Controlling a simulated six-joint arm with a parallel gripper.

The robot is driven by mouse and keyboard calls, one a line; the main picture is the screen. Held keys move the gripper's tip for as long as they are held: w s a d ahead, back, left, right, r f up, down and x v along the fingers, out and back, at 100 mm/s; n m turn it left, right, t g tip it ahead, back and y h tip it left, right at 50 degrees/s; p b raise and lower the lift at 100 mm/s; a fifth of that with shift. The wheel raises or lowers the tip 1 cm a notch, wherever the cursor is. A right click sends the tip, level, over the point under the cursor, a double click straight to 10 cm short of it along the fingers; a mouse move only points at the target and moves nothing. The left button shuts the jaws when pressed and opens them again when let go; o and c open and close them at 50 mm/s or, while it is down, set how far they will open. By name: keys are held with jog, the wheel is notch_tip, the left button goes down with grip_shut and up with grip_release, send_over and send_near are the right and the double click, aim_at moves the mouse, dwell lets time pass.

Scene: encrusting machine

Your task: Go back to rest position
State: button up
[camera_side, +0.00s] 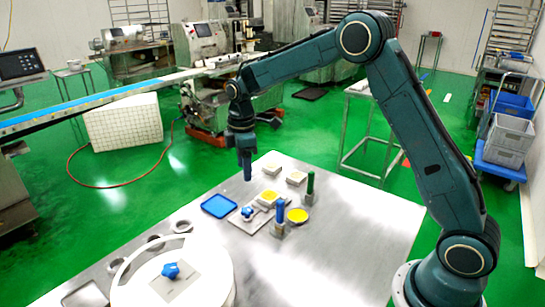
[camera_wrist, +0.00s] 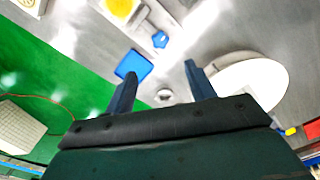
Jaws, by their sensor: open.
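My gripper (camera_side: 246,170) hangs over the far left part of the steel table (camera_side: 345,230) in the side view, well above the tabletop. In the wrist view my gripper (camera_wrist: 156,88) shows its two blue fingers spread apart with nothing between them. My arm reaches out from its base at the lower right of the side view. The gripper touches nothing that I can see.
Below the gripper are a blue tray (camera_side: 219,206), a blue star-shaped knob (camera_side: 247,213), white blocks (camera_side: 296,178), a yellow disc (camera_side: 298,216) and upright green (camera_side: 310,183) and blue (camera_side: 281,211) handles. A white round drum (camera_side: 210,270) stands front left.

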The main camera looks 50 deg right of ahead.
jog(key=shift+r, duration=0.1)
jog(key=s+a+r+m+t, duration=0.25)
jog(key=s+r+m, duration=0.25)
jog(key=s+r, duration=0.95)
jog(key=s+f+m+t, duration=0.1)
jog(key=s+m+t, duration=0.2)
jog(key=s, duration=1.6)
jog(key=shift+m, duration=1.5)
